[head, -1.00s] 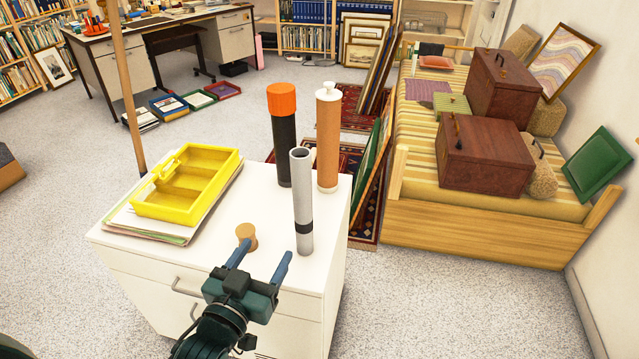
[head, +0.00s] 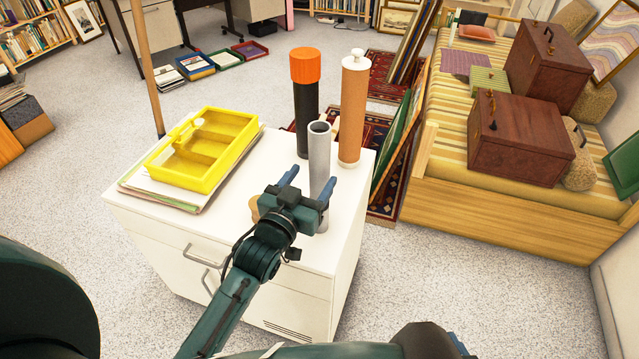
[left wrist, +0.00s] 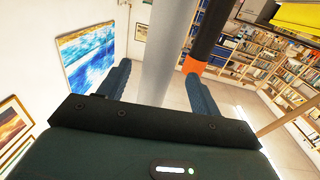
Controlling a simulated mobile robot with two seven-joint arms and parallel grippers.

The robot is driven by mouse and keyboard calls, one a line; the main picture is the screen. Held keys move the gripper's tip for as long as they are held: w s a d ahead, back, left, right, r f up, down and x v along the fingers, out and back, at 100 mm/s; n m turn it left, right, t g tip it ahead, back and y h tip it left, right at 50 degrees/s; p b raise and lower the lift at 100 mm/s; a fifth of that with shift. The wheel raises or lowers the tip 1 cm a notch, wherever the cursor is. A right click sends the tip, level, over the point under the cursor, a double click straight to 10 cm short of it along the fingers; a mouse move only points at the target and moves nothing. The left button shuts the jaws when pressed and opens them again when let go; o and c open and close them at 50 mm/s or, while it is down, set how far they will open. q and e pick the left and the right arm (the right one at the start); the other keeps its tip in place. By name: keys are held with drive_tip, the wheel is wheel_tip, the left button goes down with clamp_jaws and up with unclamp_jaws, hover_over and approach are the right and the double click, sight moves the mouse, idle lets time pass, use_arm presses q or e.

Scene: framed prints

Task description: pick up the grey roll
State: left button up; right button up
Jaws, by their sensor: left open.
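The grey roll (head: 319,150) is a tall pale tube with an open top. It stands upright near the front right of the white cabinet top (head: 228,218). My left gripper (head: 310,180) is open at the roll's lower half, and its fingers partly hide the roll. In the left wrist view the roll (left wrist: 166,50) rises between the two spread fingers (left wrist: 158,85), with a gap showing on the right. Contact cannot be told. My right gripper is not clearly visible.
A black tube with an orange cap (head: 305,100) and a brown roll with a white knob (head: 352,110) stand close behind. A yellow tray (head: 190,178) lies on papers at left. A small tan cylinder (head: 254,208) is partly hidden by my gripper. A daybed (head: 510,215) stands right.

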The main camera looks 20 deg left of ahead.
sight(315, 176)
use_arm(q)
drive_tip(key=w, duration=0.4)
drive_tip(key=shift+w+d+f, duration=0.15)
drive_tip(key=shift+d, duration=0.2)
drive_tip(key=shift+c, duration=0.2)
drive_tip(key=c, duration=1.1)
